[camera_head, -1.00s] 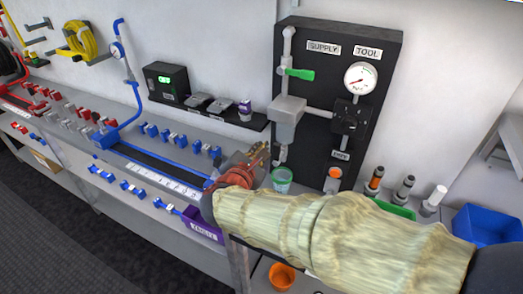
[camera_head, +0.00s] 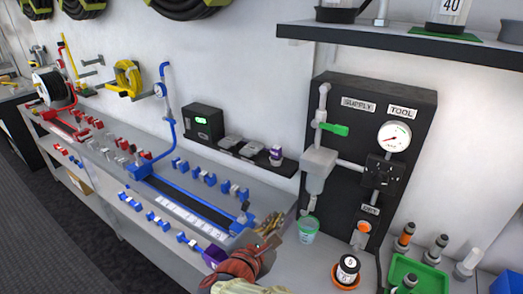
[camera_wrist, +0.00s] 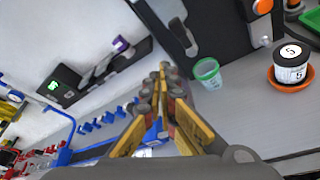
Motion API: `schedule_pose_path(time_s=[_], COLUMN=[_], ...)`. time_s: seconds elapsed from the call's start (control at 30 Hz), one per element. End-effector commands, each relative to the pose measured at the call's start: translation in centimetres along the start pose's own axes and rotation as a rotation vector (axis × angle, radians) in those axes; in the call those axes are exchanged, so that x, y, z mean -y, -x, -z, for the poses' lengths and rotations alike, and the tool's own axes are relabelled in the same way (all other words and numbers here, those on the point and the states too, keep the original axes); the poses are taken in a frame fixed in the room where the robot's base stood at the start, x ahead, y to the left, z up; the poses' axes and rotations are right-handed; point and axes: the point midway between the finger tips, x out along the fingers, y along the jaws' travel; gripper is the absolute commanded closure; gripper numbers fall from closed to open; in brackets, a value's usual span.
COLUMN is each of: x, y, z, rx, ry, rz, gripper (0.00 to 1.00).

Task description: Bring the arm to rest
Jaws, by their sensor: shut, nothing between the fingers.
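My gripper (camera_wrist: 162,72) is shut and empty in the wrist view, its yellow-sided fingers meeting at the tips. In the head view my gripper (camera_head: 268,222) is low in the picture, above the bench near the end of the blue rail fixture. My arm, in a pale sleeve, shows only at the bottom edge. The green cup (camera_head: 307,229) stands on the bench to the right of my gripper, apart from it. It also shows in the wrist view (camera_wrist: 208,72).
The black supply panel (camera_head: 345,125) with a gauge stands behind the bench. A black-lidded jar (camera_head: 347,270) sits on an orange dish at the right. A shelf (camera_head: 400,40) overhangs at the upper right. The blue rail fixture (camera_head: 190,197) and several small blocks fill the left bench.

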Motion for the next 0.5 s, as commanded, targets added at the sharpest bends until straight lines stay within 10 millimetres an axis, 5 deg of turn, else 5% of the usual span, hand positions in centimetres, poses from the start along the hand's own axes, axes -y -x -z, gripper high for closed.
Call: schedule_pose_path(time_s=[0.13, 0.3, 0.5], x=[1.9, 8.4, 15.2], y=[0.0, 2.1, 6.0], z=[1.4, 3.6, 3.3], rx=[-0.045, -0.153, -0.229], ry=[-0.075, -0.293, -0.727], rz=[0.062, 0.303, 0.662], gripper=[1.0, 1.0, 1.0])
